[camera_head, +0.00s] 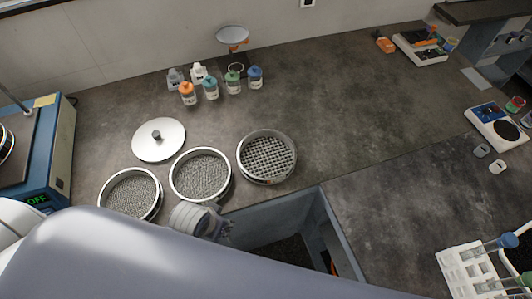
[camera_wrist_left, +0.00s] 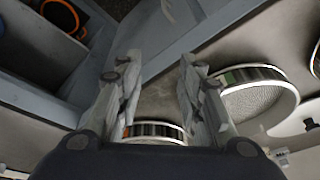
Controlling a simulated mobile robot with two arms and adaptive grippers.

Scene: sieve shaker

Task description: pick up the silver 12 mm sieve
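Three silver round sieves stand in a row on the dark bench: a coarse-mesh sieve (camera_head: 266,157) on the right, a finer one (camera_head: 200,175) in the middle and another fine one (camera_head: 130,193) on the left. No size label is readable. My left gripper (camera_head: 217,224) is at the bench's front edge, just in front of the middle sieve. In the left wrist view my left gripper (camera_wrist_left: 159,78) is open and empty. A sieve rim (camera_wrist_left: 155,130) with an orange mark shows between its fingers, and a green-marked sieve (camera_wrist_left: 257,92) lies to the right. My right gripper is not in view.
A silver lid (camera_head: 158,139) lies behind the sieves, with several small bottles (camera_head: 211,88) further back. A blue shaker (camera_head: 55,150) stands left. An open gap (camera_head: 290,235) lies in front of the coarse sieve.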

